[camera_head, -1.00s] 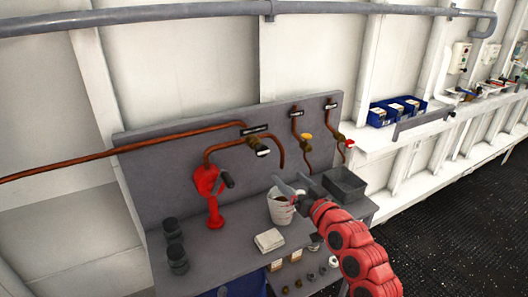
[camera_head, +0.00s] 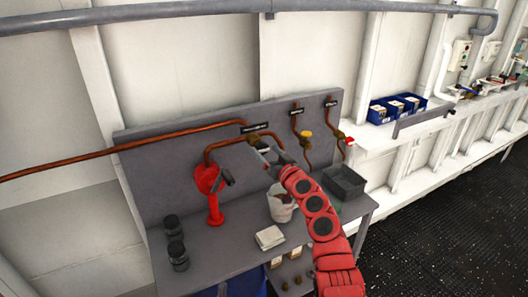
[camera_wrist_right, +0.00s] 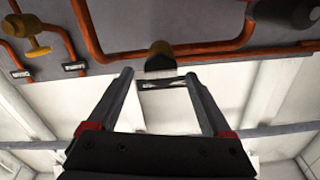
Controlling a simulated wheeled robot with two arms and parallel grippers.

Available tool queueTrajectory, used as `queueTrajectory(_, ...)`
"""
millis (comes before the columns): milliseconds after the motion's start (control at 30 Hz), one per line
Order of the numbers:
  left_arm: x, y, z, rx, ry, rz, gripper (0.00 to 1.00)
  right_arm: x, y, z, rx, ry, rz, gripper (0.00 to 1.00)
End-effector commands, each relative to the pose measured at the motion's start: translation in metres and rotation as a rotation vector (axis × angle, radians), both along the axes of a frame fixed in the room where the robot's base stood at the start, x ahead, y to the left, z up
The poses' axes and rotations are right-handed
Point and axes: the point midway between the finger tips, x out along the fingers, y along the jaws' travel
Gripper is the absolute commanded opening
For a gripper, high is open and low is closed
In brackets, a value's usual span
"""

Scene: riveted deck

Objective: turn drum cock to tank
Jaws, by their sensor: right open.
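The drum cock (camera_head: 252,138) is a brass valve on the copper pipe, under a dark label on the grey back panel. Its handle is mostly hidden by my right gripper (camera_head: 270,153) in the head view. My left gripper is not in view.
Yellow (camera_head: 305,134) and red-handled (camera_head: 349,141) valves sit on pipes to the right.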

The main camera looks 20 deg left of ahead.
Motion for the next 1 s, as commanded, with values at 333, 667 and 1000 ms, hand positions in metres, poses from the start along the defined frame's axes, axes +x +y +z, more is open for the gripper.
queueTrajectory(333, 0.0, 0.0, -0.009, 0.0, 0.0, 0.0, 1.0, 0.011, 0.014, -0.001, -0.002, 0.001, -0.001, 0.84)
queueTrajectory(667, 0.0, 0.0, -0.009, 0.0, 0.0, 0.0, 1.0, 0.012, 0.015, -0.001, -0.004, 0.0, 0.0, 0.82)
queueTrajectory(1000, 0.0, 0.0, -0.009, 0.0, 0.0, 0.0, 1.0, 0.011, 0.015, -0.001, -0.005, 0.0, 0.0, 0.21)
